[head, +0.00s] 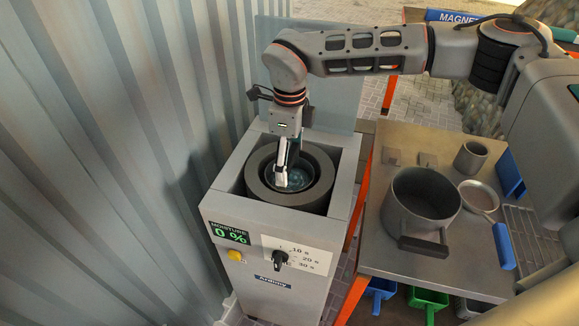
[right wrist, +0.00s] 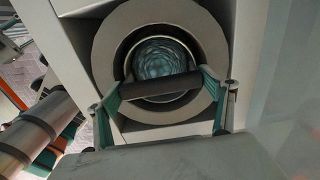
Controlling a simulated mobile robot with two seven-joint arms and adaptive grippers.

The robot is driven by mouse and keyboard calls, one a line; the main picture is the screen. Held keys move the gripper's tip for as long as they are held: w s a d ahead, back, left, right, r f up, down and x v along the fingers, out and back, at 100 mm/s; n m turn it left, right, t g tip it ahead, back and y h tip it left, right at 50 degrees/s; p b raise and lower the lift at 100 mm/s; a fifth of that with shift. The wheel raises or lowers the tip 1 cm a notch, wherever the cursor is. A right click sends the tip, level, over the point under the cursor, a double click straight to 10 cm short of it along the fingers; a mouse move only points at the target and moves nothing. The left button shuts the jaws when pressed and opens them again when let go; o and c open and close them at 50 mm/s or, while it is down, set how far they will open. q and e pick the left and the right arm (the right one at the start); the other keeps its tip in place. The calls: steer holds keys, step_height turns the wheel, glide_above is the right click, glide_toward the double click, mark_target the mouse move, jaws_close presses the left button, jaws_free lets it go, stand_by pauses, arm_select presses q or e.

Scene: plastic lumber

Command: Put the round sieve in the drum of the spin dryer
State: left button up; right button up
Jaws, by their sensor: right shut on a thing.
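The spin dryer (head: 268,235) stands left of centre with its lid (head: 330,100) up. Its drum (head: 318,197) is a thick grey ring open at the top; its rim also shows in the right wrist view (right wrist: 105,50). My right gripper (head: 282,180) points down into the drum opening. In the right wrist view its two fingers (right wrist: 163,98) are shut on a dark bar that looks like the handle of the round sieve. The round sieve (right wrist: 160,58) shows as a pale ring with bluish mesh, within the drum opening. Its depth is unclear. My left gripper is out of view.
A corrugated wall (head: 100,150) rises close on the left. The dryer's panel has a dark knob (head: 280,258).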

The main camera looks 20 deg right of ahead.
steer(key=shift+f, duration=1.35)
steer(key=shift+f, duration=0.55)
steer(key=o, duration=1.3)
